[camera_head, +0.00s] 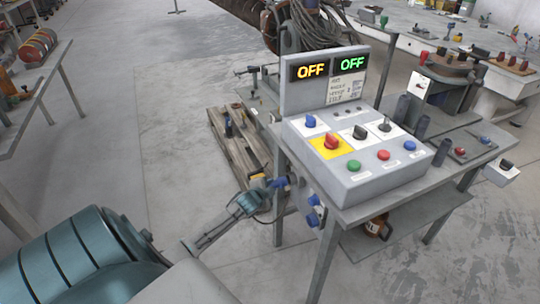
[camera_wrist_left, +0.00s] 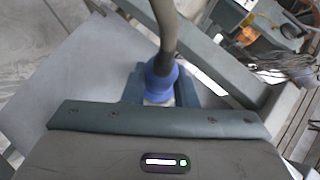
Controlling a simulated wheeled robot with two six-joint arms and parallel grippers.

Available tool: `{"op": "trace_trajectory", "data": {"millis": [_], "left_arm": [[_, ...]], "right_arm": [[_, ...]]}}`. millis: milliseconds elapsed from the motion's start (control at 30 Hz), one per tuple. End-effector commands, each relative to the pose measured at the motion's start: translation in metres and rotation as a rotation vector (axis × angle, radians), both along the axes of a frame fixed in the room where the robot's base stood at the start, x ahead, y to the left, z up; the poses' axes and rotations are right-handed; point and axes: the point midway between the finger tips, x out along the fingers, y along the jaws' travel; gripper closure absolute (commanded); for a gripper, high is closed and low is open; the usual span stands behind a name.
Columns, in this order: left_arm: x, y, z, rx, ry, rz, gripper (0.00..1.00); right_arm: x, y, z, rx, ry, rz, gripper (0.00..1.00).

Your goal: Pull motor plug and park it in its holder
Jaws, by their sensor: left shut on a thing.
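My left gripper (camera_head: 268,188) is beside the left side of the control table, low down and left of its leg. It is shut on a blue plug (camera_head: 281,183). In the left wrist view the plug (camera_wrist_left: 161,76) sits between the teal fingers (camera_wrist_left: 160,92), with a thick grey cable running from it. Two blue fittings (camera_head: 314,218) show on the table's left side, right of the gripper; I cannot tell which is a socket or a holder. Whether the held plug touches a socket is hidden. My right gripper is not in view.
The control table (camera_head: 350,212) carries a grey console (camera_head: 360,160) with buttons and two OFF displays (camera_head: 330,68). A wooden pallet (camera_head: 232,150) lies on the floor behind the gripper. An orange-brown container (camera_head: 378,228) is on the lower shelf. Open floor (camera_head: 180,130) lies left.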

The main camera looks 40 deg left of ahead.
Motion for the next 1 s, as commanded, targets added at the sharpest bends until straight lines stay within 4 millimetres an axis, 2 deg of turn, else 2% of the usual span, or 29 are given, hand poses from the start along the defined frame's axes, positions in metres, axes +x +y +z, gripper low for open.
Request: {"op": "trace_trajectory", "data": {"millis": [333, 733, 833, 1000], "left_arm": [[0.000, 0.000, 0.002, 0.000, -0.001, 0.000, 1.00], [0.000, 0.000, 0.001, 0.000, -0.001, 0.000, 1.00], [0.000, 0.000, 0.001, 0.000, -0.001, 0.000, 1.00], [0.000, 0.000, 0.002, 0.000, 0.000, 0.000, 1.00]], "right_arm": [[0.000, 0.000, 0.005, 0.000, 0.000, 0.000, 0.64], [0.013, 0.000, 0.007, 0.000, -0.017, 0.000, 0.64], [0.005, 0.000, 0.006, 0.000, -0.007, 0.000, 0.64], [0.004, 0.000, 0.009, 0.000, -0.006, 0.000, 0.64]]}}
